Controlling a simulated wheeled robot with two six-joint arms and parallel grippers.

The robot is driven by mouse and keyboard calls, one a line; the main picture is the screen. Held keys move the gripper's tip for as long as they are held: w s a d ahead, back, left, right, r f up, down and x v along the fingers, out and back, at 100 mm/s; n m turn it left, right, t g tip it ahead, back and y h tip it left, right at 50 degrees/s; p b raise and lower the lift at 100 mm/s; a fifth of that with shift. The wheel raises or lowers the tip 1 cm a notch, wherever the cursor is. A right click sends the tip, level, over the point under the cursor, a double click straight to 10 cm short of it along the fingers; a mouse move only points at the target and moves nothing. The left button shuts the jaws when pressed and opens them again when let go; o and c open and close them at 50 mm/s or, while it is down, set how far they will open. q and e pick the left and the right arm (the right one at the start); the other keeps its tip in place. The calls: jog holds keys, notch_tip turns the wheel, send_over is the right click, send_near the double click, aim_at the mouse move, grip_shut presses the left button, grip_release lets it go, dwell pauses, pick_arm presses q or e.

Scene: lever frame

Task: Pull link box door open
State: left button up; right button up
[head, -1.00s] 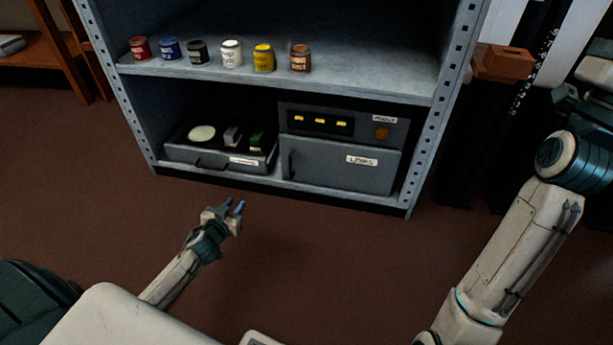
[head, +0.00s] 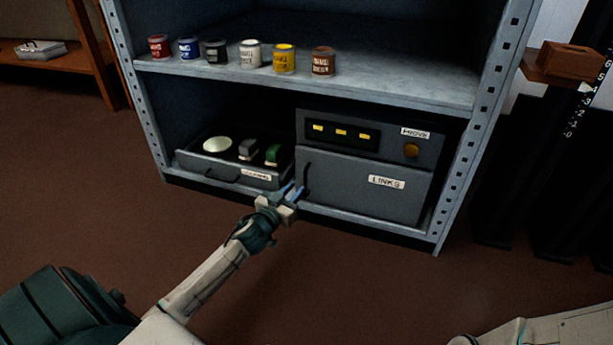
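The link box (head: 362,165) is a grey box on the shelf unit's bottom shelf, right of centre in the head view. Its lower door (head: 350,190) carries a "LINKS" label and looks shut. A dark vertical handle (head: 306,178) is at the door's left edge. My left gripper (head: 293,192) is just in front of and slightly left of the handle, pointing toward it. Its two bluish fingers look apart, with nothing seen between them. I cannot tell whether they touch the handle. My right gripper is out of view.
An open drawer-like tray (head: 222,170) with a pale disc and small blocks sits left of the box. Several paint cans (head: 250,54) stand on the shelf above. The shelf's perforated right post (head: 470,150) stands beside the box. The brown floor in front is clear.

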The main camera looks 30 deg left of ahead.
aim_at(305, 195)
pick_arm(q)
jog(key=shift+w+a+p, duration=0.1)
jog(key=shift+w+p, duration=1.9)
jog(key=shift+w, duration=1.4)
jog(key=shift+c, duration=0.5)
grip_shut()
